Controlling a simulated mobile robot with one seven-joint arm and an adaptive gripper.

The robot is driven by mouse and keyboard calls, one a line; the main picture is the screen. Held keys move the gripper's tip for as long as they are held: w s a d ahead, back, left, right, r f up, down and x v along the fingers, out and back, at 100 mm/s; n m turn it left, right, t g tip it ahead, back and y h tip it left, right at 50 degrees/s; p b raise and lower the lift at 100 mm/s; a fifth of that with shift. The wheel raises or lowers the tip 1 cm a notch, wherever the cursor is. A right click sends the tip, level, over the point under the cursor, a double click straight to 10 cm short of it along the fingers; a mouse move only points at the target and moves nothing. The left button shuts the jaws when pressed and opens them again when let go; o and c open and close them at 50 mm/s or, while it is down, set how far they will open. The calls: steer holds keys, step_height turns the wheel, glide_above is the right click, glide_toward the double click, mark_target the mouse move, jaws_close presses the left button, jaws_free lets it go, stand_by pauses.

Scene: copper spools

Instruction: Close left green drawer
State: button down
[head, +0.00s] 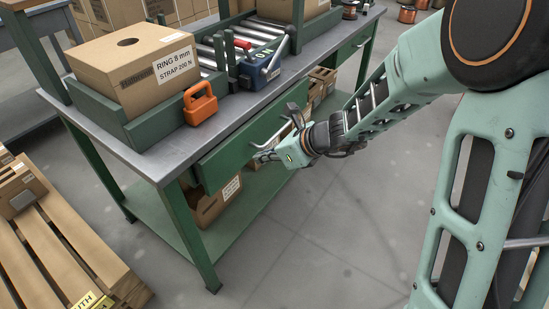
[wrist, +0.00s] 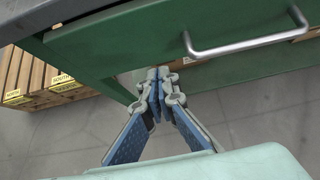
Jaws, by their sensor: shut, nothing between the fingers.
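The left green drawer (head: 232,153) is under the near part of the workbench top. Its front seems to stand out a little from the bench, though how far is hard to tell. In the wrist view the drawer front (wrist: 150,38) fills the top, with its silver bar handle (wrist: 245,47) at upper right. My gripper (head: 258,156) is in front of the drawer's lower part. In the wrist view my gripper (wrist: 160,76) has its fingertips together, empty, at the drawer's lower edge and left of the handle. Whether they touch it is unclear.
The grey bench top (head: 185,135) carries a cardboard box (head: 135,70), an orange padlock-shaped object (head: 200,104) and a blue tool (head: 262,70). A green lower shelf (head: 225,225) holds boxes. A wooden pallet (head: 50,245) stands at left. The floor in front is clear.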

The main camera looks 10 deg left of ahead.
mark_target(239, 141)
steer(key=a, duration=0.1)
steer(key=w+a, duration=0.1)
steer(key=a, duration=0.1)
steer(key=w+a+f, duration=0.1)
steer(key=shift+a, duration=0.2)
steer(key=shift+r, duration=0.1)
steer(key=a, duration=0.1)
steer(key=w+a, duration=0.1)
steer(key=a, duration=0.2)
steer(key=shift+w+a+p, duration=0.1)
steer(key=shift+w+p, duration=0.15)
steer(key=shift+p, duration=0.15)
steer(key=shift+w+a+r, duration=0.1)
steer(key=shift+a+r, duration=0.05)
steer(key=shift+a, duration=0.05)
steer(key=shift+r, duration=0.1)
